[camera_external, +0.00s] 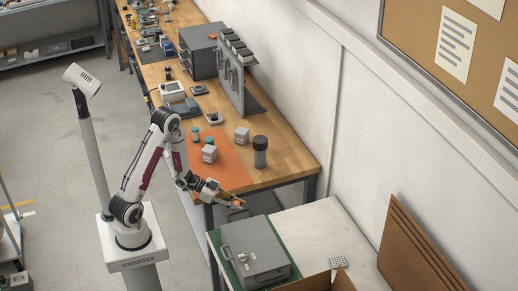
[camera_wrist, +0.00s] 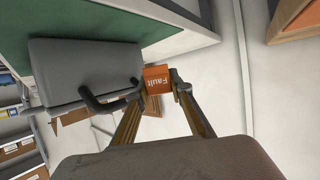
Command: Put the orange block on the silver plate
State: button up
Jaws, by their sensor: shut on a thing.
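An orange block (camera_wrist: 157,80) with the word "Fault" on it is held between the fingertips of my gripper (camera_wrist: 158,86) in the wrist view. In the external view my gripper (camera_external: 234,202) reaches past the near end of the wooden bench, with a small orange patch at its tip. The block appears raised, with floor showing behind it in the wrist view. I cannot pick out a silver plate for certain in either view.
A grey case (camera_external: 255,250) lies on a green mat on the lower table, below my gripper. The wooden bench (camera_external: 285,160) holds an orange mat (camera_external: 232,170), small cubes and a dark cylinder (camera_external: 260,152). A cardboard box (camera_external: 318,284) stands at the front.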

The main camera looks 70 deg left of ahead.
aim_at(339, 262)
jog(key=w+d, duration=0.1)
jog(key=w, duration=0.3)
jog(key=w+d+m+g+h, duration=0.1)
jog(key=w+d, duration=0.1)
jog(key=w, duration=0.1)
jog(key=w+d+f+m+h, duration=0.1)
jog(key=w+d, duration=0.1)
jog(key=w, duration=0.2)
jog(key=shift+w+d+f+g, duration=0.1)
jog(key=shift+w+d+g, duration=0.1)
jog(key=shift+w+g, duration=0.15)
jog(key=w+d+m+g, duration=0.1)
jog(key=w+d, duration=0.3)
jog(key=w, duration=0.1)
jog(key=w+d+m+g+h, duration=0.1)
jog(key=w+d, duration=0.3)
jog(key=d, duration=0.1)
jog(key=shift+w+d, duration=0.1)
jog(key=shift+w, duration=0.3)
jog(key=w+d+r, duration=0.1)
jog(key=w+d, duration=0.2)
jog(key=d, duration=0.5)
jog(key=w+d+r+m+g+h, duration=0.1)
jog(key=w+d+r, duration=0.1)
jog(key=d, duration=0.7)
jog(key=w+d+r+m+g, duration=0.1)
jog(key=w+d, duration=0.3)
jog(key=d, duration=0.5)
jog(key=shift+r, duration=0.6)
jog(key=shift+f, duration=0.1)
